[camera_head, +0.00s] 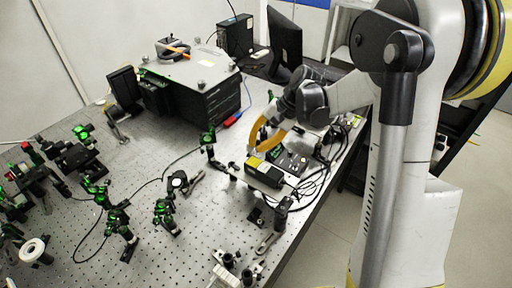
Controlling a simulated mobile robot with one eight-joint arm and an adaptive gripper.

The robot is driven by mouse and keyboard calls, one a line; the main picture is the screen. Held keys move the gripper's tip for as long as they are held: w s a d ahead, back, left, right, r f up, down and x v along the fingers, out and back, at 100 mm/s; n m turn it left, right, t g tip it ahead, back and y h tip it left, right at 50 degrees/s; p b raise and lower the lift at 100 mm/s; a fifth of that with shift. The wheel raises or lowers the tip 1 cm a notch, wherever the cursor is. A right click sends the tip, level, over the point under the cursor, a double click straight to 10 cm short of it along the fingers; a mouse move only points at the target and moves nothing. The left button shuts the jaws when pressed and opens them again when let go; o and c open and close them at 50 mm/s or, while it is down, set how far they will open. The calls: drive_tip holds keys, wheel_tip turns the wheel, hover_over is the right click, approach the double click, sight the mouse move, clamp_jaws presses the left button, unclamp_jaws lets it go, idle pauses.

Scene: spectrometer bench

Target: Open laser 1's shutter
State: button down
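A small black box with a yellow label (265,174) sits near the right edge of the optical bench (190,225). It looks like a laser head, but I cannot read a number on it, and its shutter is too small to make out. My gripper (255,151), with yellow fingers, points down just behind this box, above a dark control unit (291,161). The fingertips are close to the box; I cannot tell whether they touch anything. The fingers are small and partly overlap, so their opening is unclear. My gripper partly hides what lies behind it.
Green-lit optic mounts (165,211) and loose cables stand across the bench's left and middle. A large black instrument with a grey lid (205,95) stands at the back. A monitor (285,38) is behind my arm. Posts and tools lie near the front right edge.

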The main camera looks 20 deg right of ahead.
drive_tip(key=c, duration=1.5)
unclamp_jaws()
drive_tip(key=shift+d, duration=0.1)
drive_tip(key=v, duration=1.2)
drive_tip(key=shift+s, duration=0.1)
